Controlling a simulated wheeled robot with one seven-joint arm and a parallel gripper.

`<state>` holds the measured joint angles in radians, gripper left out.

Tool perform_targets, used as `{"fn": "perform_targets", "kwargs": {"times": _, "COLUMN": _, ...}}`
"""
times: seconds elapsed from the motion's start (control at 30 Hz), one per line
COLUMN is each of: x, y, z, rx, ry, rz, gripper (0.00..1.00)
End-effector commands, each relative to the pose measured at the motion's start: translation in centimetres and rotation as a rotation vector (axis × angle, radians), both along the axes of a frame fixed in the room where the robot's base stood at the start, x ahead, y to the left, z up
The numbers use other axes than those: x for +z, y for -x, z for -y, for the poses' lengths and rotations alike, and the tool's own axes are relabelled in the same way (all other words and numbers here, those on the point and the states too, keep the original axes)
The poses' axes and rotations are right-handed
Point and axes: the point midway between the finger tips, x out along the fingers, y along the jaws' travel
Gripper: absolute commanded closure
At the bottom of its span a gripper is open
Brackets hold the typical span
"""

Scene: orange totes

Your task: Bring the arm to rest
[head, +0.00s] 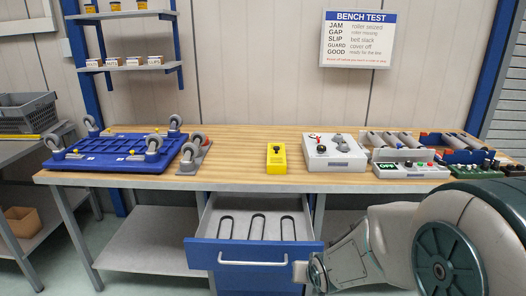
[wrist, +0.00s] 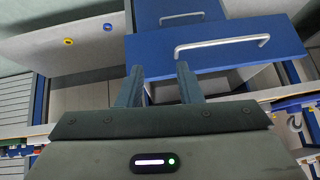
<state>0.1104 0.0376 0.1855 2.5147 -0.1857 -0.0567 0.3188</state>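My arm reaches in from the right in the head view, with my gripper (head: 312,271) low beside the right end of the drawer front. In the wrist view my gripper (wrist: 158,78) has its two fingers apart, with nothing held between them. The blue-fronted drawer (head: 225,256) under the bench is pulled open. Its silver handle (head: 253,262) also shows in the wrist view (wrist: 215,35), beyond the fingertips and apart from them. The grey drawer inside has dark U-shaped outlines and looks empty.
The wooden bench (head: 240,172) carries a blue castered base (head: 110,152), a loose grey caster (head: 194,158), a yellow box (head: 276,158), a white tester (head: 335,152) and a roller unit (head: 400,142). A grey crate (head: 28,113) stands on the left table. Floor shows left of the drawer.

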Motion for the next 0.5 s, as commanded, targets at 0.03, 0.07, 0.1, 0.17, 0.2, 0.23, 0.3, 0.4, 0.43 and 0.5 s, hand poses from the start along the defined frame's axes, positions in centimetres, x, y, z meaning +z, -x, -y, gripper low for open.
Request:
{"fn": "perform_targets", "kwargs": {"times": 0.03, "x": 2.3, "y": 1.1, "z": 0.7, "rx": -0.007, "ry": 0.032, "rz": -0.023, "gripper": 0.67}}
{"fn": "perform_targets", "kwargs": {"times": 0.07, "x": 3.1, "y": 1.8, "z": 1.0, "rx": -0.011, "ry": 0.046, "rz": -0.045, "gripper": 0.67}}
{"fn": "perform_targets", "kwargs": {"times": 0.1, "x": 4.2, "y": 2.9, "z": 1.5, "rx": -0.015, "ry": 0.063, "rz": -0.075, "gripper": 0.67}}
{"fn": "perform_targets", "kwargs": {"times": 0.17, "x": 5.9, "y": 4.6, "z": 2.1, "rx": -0.019, "ry": 0.084, "rz": -0.121, "gripper": 0.67}}
{"fn": "perform_targets", "kwargs": {"times": 0.2, "x": 7.0, "y": 5.8, "z": 2.5, "rx": -0.021, "ry": 0.095, "rz": -0.149, "gripper": 0.67}}
{"fn": "perform_targets", "kwargs": {"times": 0.23, "x": 7.8, "y": 6.7, "z": 2.7, "rx": -0.021, "ry": 0.100, "rz": -0.172, "gripper": 0.67}}
{"fn": "perform_targets", "kwargs": {"times": 0.3, "x": 9.5, "y": 9.0, "z": 3.0, "rx": -0.018, "ry": 0.106, "rz": -0.224, "gripper": 0.67}}
{"fn": "perform_targets", "kwargs": {"times": 0.4, "x": 11.6, "y": 12.0, "z": 3.3, "rx": -0.007, "ry": 0.104, "rz": -0.291, "gripper": 0.67}}
{"fn": "perform_targets", "kwargs": {"times": 0.43, "x": 12.0, "y": 12.7, "z": 3.3, "rx": -0.001, "ry": 0.102, "rz": -0.307, "gripper": 0.67}}
{"fn": "perform_targets", "kwargs": {"times": 0.5, "x": 12.9, "y": 14.3, "z": 3.3, "rx": 0.008, "ry": 0.095, "rz": -0.342, "gripper": 0.67}}
